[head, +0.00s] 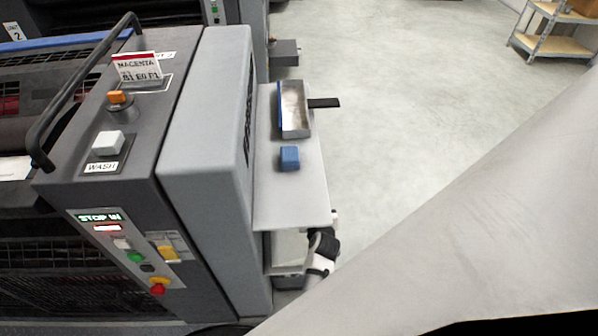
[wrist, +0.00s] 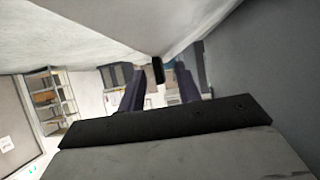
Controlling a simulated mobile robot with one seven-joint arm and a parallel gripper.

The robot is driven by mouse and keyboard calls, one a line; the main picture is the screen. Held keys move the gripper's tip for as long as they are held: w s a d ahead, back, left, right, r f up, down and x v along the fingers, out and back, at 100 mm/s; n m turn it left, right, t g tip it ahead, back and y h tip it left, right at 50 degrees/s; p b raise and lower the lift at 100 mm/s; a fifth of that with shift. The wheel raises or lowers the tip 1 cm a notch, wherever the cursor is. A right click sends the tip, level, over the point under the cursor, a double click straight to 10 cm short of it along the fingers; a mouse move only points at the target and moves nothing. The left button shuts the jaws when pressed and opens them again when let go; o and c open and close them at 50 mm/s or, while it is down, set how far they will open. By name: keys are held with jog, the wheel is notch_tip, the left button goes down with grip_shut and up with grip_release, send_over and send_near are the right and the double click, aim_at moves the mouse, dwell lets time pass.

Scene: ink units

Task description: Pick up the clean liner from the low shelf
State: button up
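My gripper (wrist: 160,90) shows in the wrist view with its two dark fingers apart, and nothing is seen held between them. A small black tab (wrist: 158,70) hangs at a pale surface just above the fingers; I cannot tell what it belongs to. In the head view, a black and white part of my arm (head: 320,255) is beside the low shelf area (head: 286,268) under the side table. I cannot make out the clean liner for certain; the table top and my arm hide most of that space.
The side table (head: 295,205) carries a metal tray (head: 294,112) with a blue edge and black tab, and a blue block (head: 290,158). The grey press unit (head: 205,150) stands close on the left. Open floor lies right, with a shelf rack (head: 553,45) far back.

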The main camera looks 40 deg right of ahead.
jog(key=shift+c, duration=0.4)
grip_shut()
jog(key=shift+r, duration=0.15)
